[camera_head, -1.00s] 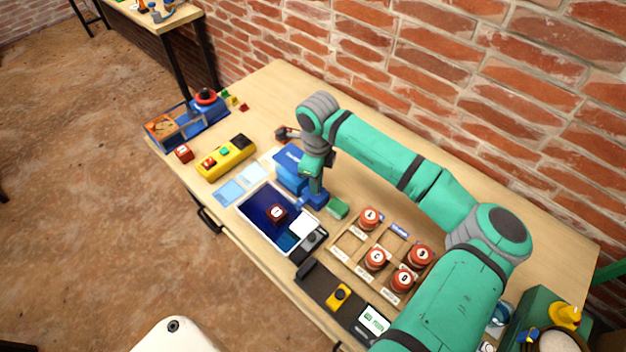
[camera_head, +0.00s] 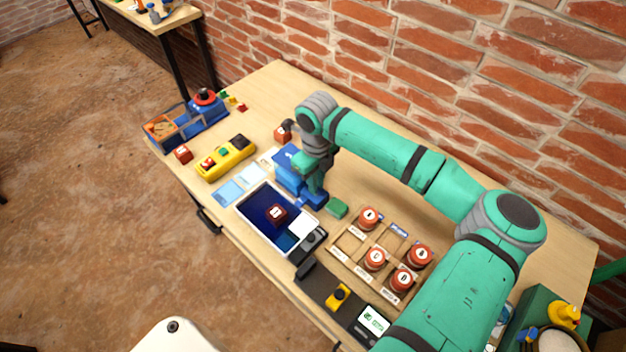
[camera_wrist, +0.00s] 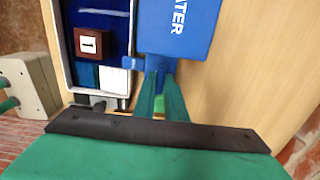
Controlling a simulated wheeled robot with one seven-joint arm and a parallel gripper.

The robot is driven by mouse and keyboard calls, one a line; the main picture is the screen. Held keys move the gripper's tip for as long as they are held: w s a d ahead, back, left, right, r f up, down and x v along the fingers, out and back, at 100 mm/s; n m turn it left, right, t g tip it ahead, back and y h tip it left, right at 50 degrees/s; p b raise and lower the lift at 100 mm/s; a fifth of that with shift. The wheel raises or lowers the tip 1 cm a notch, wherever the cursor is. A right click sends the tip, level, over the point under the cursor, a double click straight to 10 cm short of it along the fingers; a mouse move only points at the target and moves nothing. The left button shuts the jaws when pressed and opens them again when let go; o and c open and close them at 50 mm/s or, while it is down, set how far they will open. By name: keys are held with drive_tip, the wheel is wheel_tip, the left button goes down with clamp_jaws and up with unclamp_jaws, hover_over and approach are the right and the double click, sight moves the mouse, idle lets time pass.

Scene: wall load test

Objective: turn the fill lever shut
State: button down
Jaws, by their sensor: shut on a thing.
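The blue dispenser (camera_head: 288,181) stands on the wooden table, partly hidden behind my wrist. In the wrist view, its blue body (camera_wrist: 180,25) carries white lettering ending in "ATER". The blue fill lever (camera_wrist: 133,63) sticks out to the left at the dispenser's lower edge in the wrist view. My gripper (camera_wrist: 159,78) is shut on the lever, with its two green fingers on either side of it. In the head view, my gripper (camera_head: 313,195) points down at the dispenser's right side and hides most of the lever.
A framed dark-blue tray (camera_head: 250,216) with a red block (camera_head: 276,213) lies close in front. A green block (camera_head: 337,208) and a wooden rack (camera_head: 345,262) of red-capped items lie to the right. A yellow box (camera_head: 226,158) is left; the brick wall (camera_head: 440,70) is behind.

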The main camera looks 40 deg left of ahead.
drive_tip(key=shift+w+d, duration=0.15)
drive_tip(key=shift+w, duration=0.05)
drive_tip(key=c, duration=1.8)
unclamp_jaws()
drive_tip(key=shift+s, duration=0.1)
drive_tip(key=shift+r, duration=0.35)
wheel_tip(320, 180, up, 10)
